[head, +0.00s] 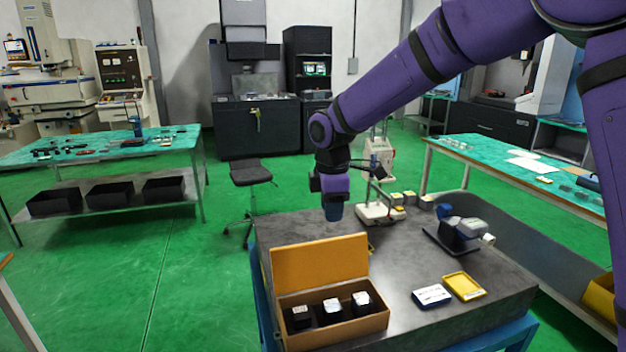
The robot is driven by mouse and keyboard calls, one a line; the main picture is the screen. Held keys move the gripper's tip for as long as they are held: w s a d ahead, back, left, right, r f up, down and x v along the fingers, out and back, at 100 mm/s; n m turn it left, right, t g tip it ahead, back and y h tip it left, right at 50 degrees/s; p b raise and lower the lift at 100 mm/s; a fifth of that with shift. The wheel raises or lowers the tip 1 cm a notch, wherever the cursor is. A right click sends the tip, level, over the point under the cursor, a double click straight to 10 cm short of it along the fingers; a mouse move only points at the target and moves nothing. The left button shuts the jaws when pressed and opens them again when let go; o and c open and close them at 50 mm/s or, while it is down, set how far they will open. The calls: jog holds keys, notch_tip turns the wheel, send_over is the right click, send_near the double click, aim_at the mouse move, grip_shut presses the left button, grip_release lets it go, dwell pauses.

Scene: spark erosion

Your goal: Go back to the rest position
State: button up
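My purple arm reaches in from the upper right. My gripper (334,208) hangs down over the dark grey table (400,265), above and behind the open orange box. Its fingers are too small and dark to tell whether they are open or shut, and I see nothing clearly held. The orange box (318,262) stands at the front left of the table with its lid up. Several dark blocks with pale tops (332,305) sit in it in a row.
A white device (378,212) and small yellow-topped items stand behind the gripper. A grey instrument (462,232) is on the right. A white-and-dark case (432,296) and a yellow tray (464,286) lie at the front right. A stool (250,172) stands behind the table.

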jog(key=s+d+r+m+t, duration=0.2)
jog(key=s+d+r+m, duration=0.8)
jog(key=s+d+r, duration=0.5)
jog(key=s+d+f+m+t, duration=0.1)
jog(key=s+d+m, duration=0.3)
jog(key=s, duration=0.4)
jog(key=s+d+f+m+t, duration=0.1)
jog(key=s+d+m, duration=0.4)
jog(key=s, duration=0.3)
jog(key=shift+s+d+t, duration=0.3)
jog(key=shift+d+t, duration=0.1)
jog(key=shift+d, duration=0.35)
